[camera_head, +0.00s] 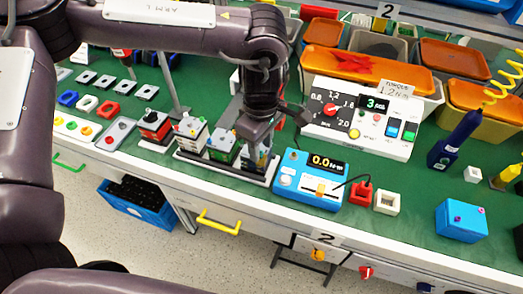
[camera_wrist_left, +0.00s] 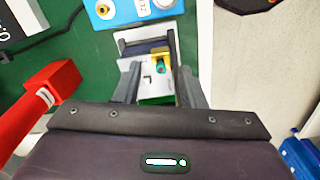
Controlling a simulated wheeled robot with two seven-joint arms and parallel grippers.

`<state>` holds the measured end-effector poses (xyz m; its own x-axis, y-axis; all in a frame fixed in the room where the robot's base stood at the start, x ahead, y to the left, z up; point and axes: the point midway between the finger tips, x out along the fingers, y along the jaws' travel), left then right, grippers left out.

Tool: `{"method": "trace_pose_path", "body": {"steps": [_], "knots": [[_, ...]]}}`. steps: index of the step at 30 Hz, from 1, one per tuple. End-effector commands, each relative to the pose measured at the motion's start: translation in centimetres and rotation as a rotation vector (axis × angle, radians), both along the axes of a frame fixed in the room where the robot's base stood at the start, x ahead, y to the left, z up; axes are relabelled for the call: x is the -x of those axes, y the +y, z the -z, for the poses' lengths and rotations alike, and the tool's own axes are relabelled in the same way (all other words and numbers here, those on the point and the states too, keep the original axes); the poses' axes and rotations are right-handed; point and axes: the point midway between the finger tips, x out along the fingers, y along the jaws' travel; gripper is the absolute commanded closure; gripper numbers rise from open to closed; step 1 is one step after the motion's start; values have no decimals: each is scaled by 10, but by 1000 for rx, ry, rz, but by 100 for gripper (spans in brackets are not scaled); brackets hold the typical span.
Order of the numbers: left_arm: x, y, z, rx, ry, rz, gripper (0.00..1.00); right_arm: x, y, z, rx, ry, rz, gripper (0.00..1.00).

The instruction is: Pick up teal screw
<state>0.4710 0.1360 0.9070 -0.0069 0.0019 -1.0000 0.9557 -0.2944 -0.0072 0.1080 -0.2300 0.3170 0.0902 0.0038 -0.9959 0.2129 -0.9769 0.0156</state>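The teal screw (camera_wrist_left: 160,68) shows in the left wrist view as a small teal piece by a yellow part, on a white and dark module (camera_wrist_left: 150,88). My left gripper (camera_wrist_left: 149,62) points down over it, with its two fingers apart on either side of the module. I cannot tell whether the fingers touch anything. In the head view my left gripper (camera_head: 257,148) is low over the right end of a row of modules on a white-edged rack (camera_head: 228,171). There the gripper hides most of that module, and I cannot make out the screw. My right gripper is not in view.
A blue meter box (camera_head: 310,181) stands close to the right of the gripper, with a red block (camera_head: 361,193) beyond it. A white torque panel (camera_head: 360,118) stands behind. The table's front edge is near.

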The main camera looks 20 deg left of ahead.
Motion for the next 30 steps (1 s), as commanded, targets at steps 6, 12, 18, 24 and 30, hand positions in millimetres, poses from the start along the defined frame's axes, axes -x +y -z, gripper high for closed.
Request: {"method": "trace_pose_path", "body": {"steps": [6, 12, 18, 24, 30], "knots": [[0, 0, 12, 0, -1, -1, 63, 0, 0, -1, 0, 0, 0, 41], [0, 0, 12, 0, -1, -1, 70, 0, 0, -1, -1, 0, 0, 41], [0, 0, 12, 0, -1, -1, 96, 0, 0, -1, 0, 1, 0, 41], [0, 0, 12, 0, -1, -1, 100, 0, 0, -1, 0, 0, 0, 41], [0, 0, 11, 0, -1, -1, 100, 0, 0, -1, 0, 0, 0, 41]]}}
